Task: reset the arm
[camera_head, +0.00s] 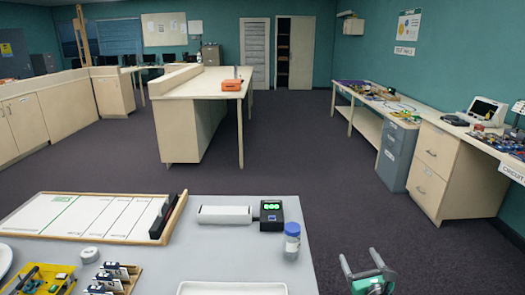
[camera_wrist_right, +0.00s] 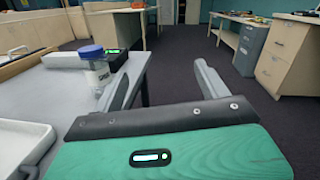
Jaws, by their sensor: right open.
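My right gripper (camera_head: 362,268) is at the lower right of the head view, past the right edge of the grey table (camera_head: 200,262) and over the dark floor. Its two fingers are spread apart. In the right wrist view the gripper (camera_wrist_right: 165,85) is open with nothing between its fingers. A clear jar with a blue lid (camera_head: 292,241) stands on the table to the left of the gripper. My left gripper does not show.
On the table are a whiteboard tray (camera_head: 95,218), a black device with a green display (camera_head: 271,214), a white bar (camera_head: 224,214) and a white tray (camera_head: 232,289). Small boards lie at the lower left. Open carpet (camera_head: 340,205) lies beyond. Counters stand along the right wall.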

